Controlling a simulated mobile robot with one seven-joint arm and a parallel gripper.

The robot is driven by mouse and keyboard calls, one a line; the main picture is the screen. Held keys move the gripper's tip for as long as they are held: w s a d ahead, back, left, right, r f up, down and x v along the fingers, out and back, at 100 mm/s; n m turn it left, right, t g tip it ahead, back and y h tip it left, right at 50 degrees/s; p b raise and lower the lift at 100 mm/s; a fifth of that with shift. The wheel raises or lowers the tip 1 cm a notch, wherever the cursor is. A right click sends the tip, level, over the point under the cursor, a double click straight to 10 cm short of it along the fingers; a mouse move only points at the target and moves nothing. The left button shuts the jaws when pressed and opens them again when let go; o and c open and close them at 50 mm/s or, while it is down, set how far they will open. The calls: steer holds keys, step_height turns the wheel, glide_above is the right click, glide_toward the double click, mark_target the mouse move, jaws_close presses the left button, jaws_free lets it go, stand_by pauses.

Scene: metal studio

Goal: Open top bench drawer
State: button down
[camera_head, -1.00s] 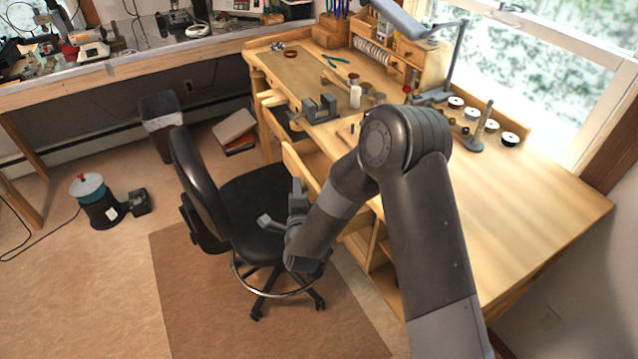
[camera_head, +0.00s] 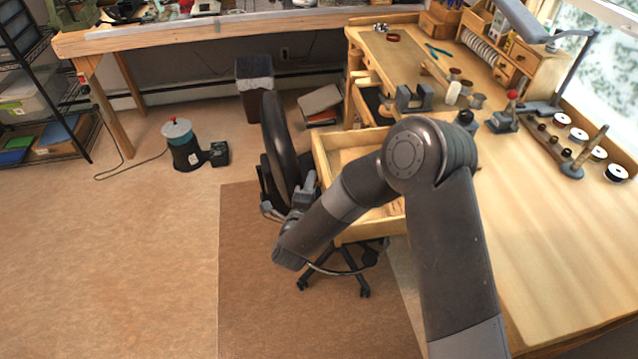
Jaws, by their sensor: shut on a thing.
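The wooden bench (camera_head: 530,230) has a pale worktop on the right. Its top drawer (camera_head: 352,139) is pulled well out to the left, with its light wooden inside showing. My gripper (camera_head: 306,190) is at the outer side of the drawer front and shut on it. The jaws are small and partly lost against the dark chair, so the exact hold on the drawer front is hard to see. My forearm crosses over the drawer and hides part of its inside and near side.
A black swivel chair (camera_head: 277,135) stands close against the drawer front on a brown mat (camera_head: 250,260). Open floor (camera_head: 120,270) is at front left.

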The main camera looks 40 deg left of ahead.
steer(key=c, duration=1.1)
jaws_free()
steer(key=shift+s, duration=0.1)
steer(key=v, duration=1)
steer(key=shift+s+d, duration=0.15)
steer(key=shift+s, duration=0.15)
